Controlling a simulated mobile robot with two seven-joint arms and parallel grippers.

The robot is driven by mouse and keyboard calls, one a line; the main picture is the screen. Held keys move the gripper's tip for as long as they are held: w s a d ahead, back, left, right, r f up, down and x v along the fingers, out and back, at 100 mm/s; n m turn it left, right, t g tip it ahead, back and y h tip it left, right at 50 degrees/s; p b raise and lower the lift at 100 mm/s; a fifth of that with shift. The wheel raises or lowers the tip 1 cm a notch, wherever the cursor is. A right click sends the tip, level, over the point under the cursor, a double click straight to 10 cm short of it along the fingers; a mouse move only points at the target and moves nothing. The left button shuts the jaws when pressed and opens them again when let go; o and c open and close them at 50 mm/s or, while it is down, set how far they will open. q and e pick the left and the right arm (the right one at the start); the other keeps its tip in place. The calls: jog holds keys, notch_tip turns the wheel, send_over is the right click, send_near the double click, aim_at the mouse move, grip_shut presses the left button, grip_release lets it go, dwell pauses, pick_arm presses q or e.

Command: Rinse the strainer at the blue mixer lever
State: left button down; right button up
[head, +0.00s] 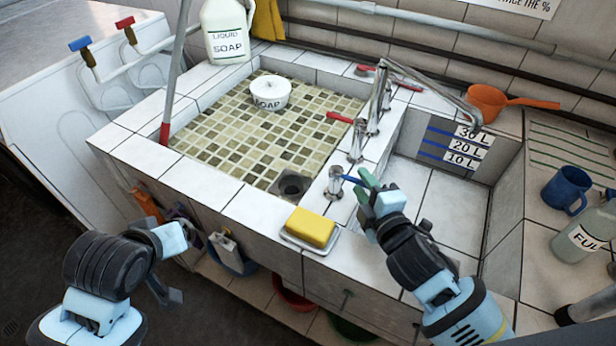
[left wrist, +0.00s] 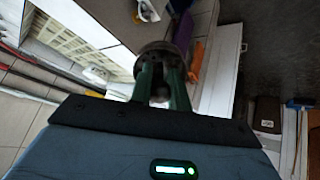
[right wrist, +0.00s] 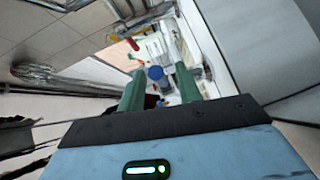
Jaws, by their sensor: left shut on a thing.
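The blue mixer lever (head: 350,179) sits on a small chrome tap at the sink's front divider. My right gripper (head: 364,186) is beside it, its green fingers apart and empty. In the right wrist view a blue cap (right wrist: 155,72) shows between the open fingers; I cannot tell whether they touch it. My left gripper (head: 198,240) is low in front of the sink at the left. In the left wrist view its fingers are closed on a dark, rounded thing that looks like the strainer (left wrist: 164,55). In the head view I cannot make the strainer out.
A yellow sponge (head: 311,227) lies on a dish at the sink's front edge. A soap pot (head: 271,95) stands in the left basin. The chrome spout (head: 430,85) reaches over the right basin. An orange ladle (head: 490,103), blue mug (head: 567,188) and bottle (head: 590,235) are at right.

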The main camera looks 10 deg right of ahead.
jog(key=shift+w+a, duration=0.1)
jog(key=shift+w, duration=0.45)
grip_shut()
